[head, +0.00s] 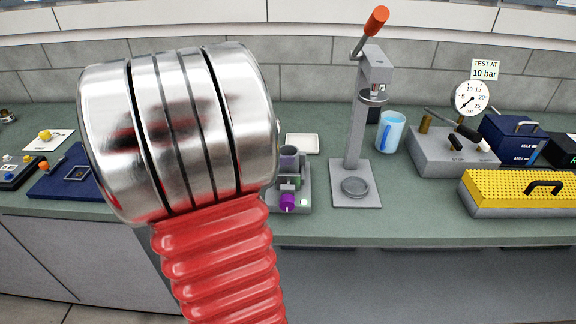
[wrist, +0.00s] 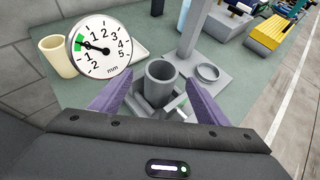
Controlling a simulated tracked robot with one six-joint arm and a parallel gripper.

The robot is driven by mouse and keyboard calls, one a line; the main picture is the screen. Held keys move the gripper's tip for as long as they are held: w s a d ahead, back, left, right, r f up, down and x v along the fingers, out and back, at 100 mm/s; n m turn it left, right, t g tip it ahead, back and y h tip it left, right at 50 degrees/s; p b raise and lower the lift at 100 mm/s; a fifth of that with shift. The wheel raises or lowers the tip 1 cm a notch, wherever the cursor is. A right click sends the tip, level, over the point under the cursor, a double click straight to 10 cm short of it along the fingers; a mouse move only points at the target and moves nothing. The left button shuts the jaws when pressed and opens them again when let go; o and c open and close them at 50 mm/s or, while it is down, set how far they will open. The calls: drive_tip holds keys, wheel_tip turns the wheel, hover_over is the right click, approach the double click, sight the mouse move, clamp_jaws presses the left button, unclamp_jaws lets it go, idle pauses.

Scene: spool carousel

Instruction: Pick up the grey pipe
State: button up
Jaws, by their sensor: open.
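The grey pipe (wrist: 160,84) is a short hollow cylinder. It stands upright in a small grey fixture (wrist: 182,112), with its open top facing up. In the head view the pipe (head: 289,157) stands in the fixture (head: 305,196), which has a purple knob (head: 287,202) at its front. My gripper (wrist: 158,90) is open in the wrist view, with one purple finger on each side of the pipe in the picture. I cannot tell whether the fingertips are level with the pipe or above it. The lower part of the pipe is hidden in the fixture.
A grey press stand (head: 355,140) with an orange-tipped lever stands just right of the fixture. A white tray (head: 301,143) lies behind. A dial gauge (wrist: 99,46) and a cream cup (wrist: 58,56) are left in the wrist view. My arm covers much of the head view's left.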

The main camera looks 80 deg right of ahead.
sight(295, 152)
drive_tip(key=shift+s+d+f, duration=0.25)
drive_tip(key=shift+s+d, duration=0.05)
drive_tip(key=shift+d, duration=0.15)
drive_tip(key=shift+s+x, duration=0.25)
drive_tip(key=shift+x, duration=2.35)
drive_tip(key=shift+a+r, duration=0.1)
drive_tip(key=c, duration=1.3)
drive_tip(key=shift+r, duration=0.1)
wheel_tip(295, 152, up, 10)
